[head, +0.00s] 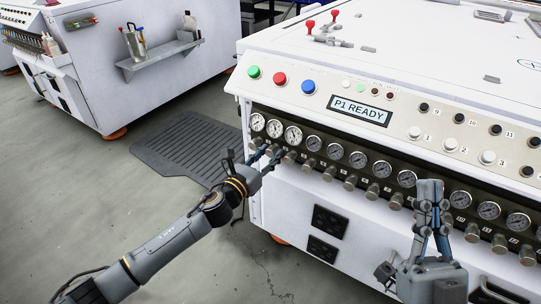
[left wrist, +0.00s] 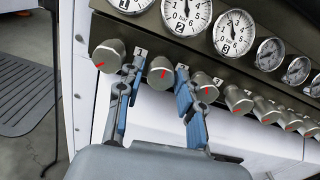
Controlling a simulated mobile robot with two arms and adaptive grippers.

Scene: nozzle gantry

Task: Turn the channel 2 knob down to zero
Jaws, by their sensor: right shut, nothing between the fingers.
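The channel 2 knob (left wrist: 160,71) is a grey cylinder with a red mark, second from the left in the row. It sits below the gauge marked 2 (left wrist: 186,14), whose needle points upward, off the low end. My left gripper (head: 265,154) is open. In the left wrist view its blue-padded fingers (left wrist: 157,92) stand on either side of this knob, and I cannot tell whether they touch it. In the head view the knob is largely hidden by the fingers. My right gripper (head: 431,205) is shut and empty, in front of the panel at the right.
The channel 1 knob (left wrist: 107,56) is close on the left, and the channel 3 knob (left wrist: 205,87) is close on the right. More gauges and knobs continue rightward. A display (head: 359,111) reads P1 READY. Open floor and a dark mat (head: 180,150) lie left of the machine.

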